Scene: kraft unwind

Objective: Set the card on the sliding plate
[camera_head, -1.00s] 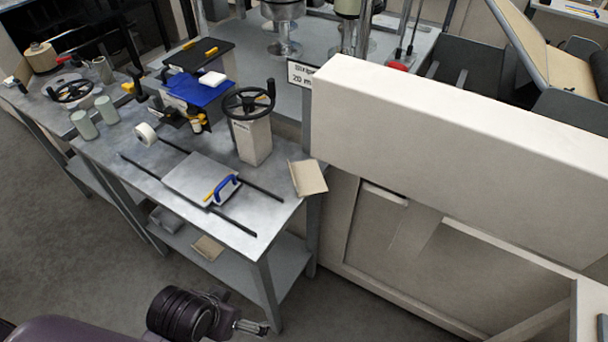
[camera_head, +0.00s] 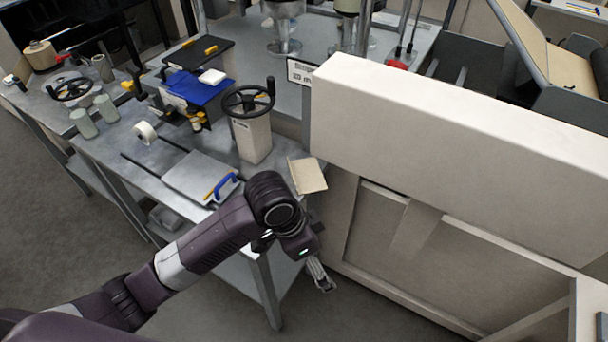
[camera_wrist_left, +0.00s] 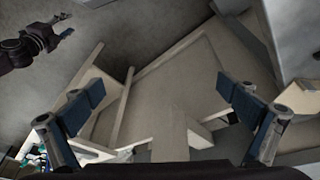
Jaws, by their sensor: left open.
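A tan, folded-looking card (camera_head: 308,175) lies at the right corner of the workbench, partly over its edge. The sliding plate (camera_head: 192,172) is a flat grey plate with a blue handle, lying between two dark rails on the bench. My left arm now hides the front right part of the rails and bench. My left gripper (camera_head: 322,277) is just off the bench's right end, below the card in the picture, pointing down. In the left wrist view its fingers (camera_wrist_left: 157,98) are wide apart with nothing between them. My right gripper (camera_wrist_left: 61,26) shows small there, its fingertips apart.
A post with a black handwheel (camera_head: 250,125) stands behind the plate. A white tape roll (camera_head: 145,132) and grey cylinders (camera_head: 95,113) are on the bench's left. A large cream panel (camera_head: 440,140) rises close to the right of the card. Open floor lies in front.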

